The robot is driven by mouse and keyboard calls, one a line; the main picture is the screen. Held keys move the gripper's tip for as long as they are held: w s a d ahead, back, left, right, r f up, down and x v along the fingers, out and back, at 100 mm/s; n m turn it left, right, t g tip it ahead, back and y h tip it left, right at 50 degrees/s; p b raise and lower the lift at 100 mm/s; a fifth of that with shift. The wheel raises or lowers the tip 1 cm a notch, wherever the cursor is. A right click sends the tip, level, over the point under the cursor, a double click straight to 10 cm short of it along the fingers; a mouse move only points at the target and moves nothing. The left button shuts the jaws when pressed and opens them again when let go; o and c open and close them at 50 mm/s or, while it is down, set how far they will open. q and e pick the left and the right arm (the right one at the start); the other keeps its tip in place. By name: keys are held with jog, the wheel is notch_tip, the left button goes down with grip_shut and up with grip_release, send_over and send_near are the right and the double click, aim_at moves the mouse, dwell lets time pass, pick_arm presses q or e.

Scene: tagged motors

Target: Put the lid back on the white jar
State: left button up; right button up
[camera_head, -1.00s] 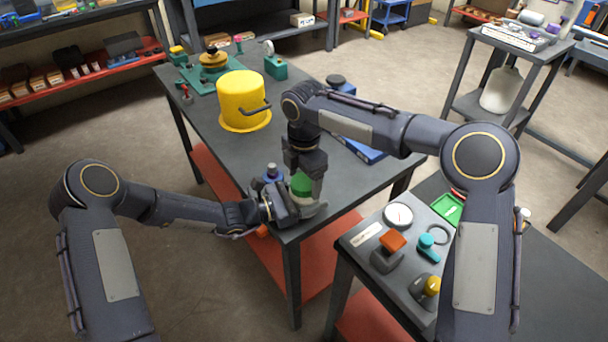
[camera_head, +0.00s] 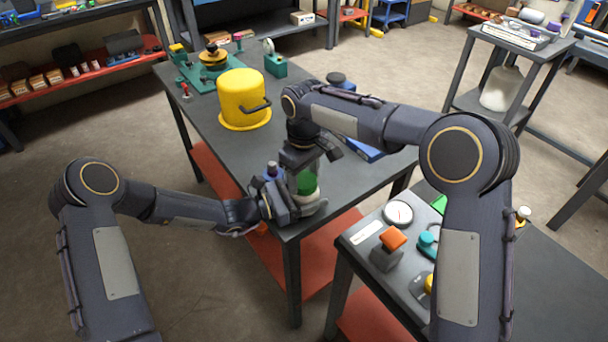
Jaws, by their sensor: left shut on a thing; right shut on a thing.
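The white jar (camera_head: 314,168) with a green band stands at the near corner of the dark table (camera_head: 225,150). My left gripper (camera_head: 300,207) is shut on the jar from the left and hides its lower part. My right gripper (camera_head: 318,154) is right over the jar's top, turned to a slant. It is shut on what I take to be the lid, which the gripper hides. I cannot tell whether the lid touches the jar's rim.
A large yellow pot-shaped cover (camera_head: 240,98) stands farther back. A lower side table (camera_head: 362,257) holds a gauge (camera_head: 398,213) and an orange-topped block (camera_head: 393,239).

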jog(key=shift+m, duration=1.2)
jog(key=o, duration=1.2)
jog(key=shift+c, duration=0.2)
notch_tip(320, 180, up, 12)
pick_arm(q)
jog(key=o, duration=2)
jog(key=shift+c, duration=0.2)
